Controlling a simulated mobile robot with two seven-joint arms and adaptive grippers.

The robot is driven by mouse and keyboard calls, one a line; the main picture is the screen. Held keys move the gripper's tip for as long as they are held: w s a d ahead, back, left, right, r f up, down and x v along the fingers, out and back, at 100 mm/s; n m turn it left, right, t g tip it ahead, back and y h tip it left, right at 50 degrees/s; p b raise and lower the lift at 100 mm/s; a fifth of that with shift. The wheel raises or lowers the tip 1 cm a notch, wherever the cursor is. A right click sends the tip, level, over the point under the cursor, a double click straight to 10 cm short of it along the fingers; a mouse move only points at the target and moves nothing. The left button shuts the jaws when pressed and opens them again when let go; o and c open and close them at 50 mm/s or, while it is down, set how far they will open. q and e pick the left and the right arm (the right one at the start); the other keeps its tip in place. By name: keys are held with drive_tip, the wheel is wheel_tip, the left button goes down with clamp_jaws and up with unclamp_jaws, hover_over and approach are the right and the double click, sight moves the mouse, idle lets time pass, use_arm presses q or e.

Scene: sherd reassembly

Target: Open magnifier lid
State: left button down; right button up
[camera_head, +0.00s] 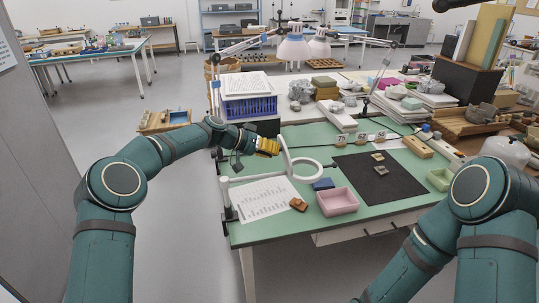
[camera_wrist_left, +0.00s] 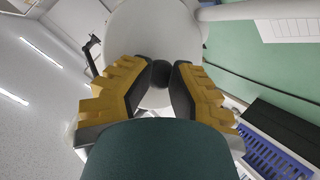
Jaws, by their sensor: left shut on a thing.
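The magnifier (camera_head: 322,168) is a white ring on a white arm over the green bench, at the middle of the head view. Its white lid (camera_head: 284,157) stands up steeply at the ring's left side, seen almost edge-on. In the left wrist view the lid (camera_wrist_left: 136,38) is a pale round disc with a dark knob (camera_wrist_left: 160,74). My left gripper (camera_head: 275,147), with yellow fingers, is at the lid's left face, shut on the knob between its fingertips. My right arm shows at the lower right, but its gripper is out of view.
Right of a printed sheet (camera_head: 262,199) lie a brown sherd (camera_head: 298,204), a blue block (camera_head: 323,184) and a pink tray (camera_head: 337,202). A black mat (camera_head: 386,184) holds more sherds. A blue crate (camera_head: 250,107) stands behind my left gripper. Bare bench lies along the front edge.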

use_arm(q)
drive_tip(key=shift+s+f, duration=0.1)
drive_tip(key=shift+f, duration=0.75)
drive_tip(key=c, duration=1.1)
unclamp_jaws()
drive_tip(key=o, duration=0.4)
drive_tip(key=shift+w+d+f, duration=0.15)
drive_tip(key=shift+w, duration=0.25)
drive_tip(key=shift+s+r, duration=0.2)
drive_tip(key=shift+r, duration=0.1)
drive_tip(key=shift+a+r, duration=0.2)
drive_tip(key=shift+a, duration=0.25)
drive_tip(key=v, duration=1.1)
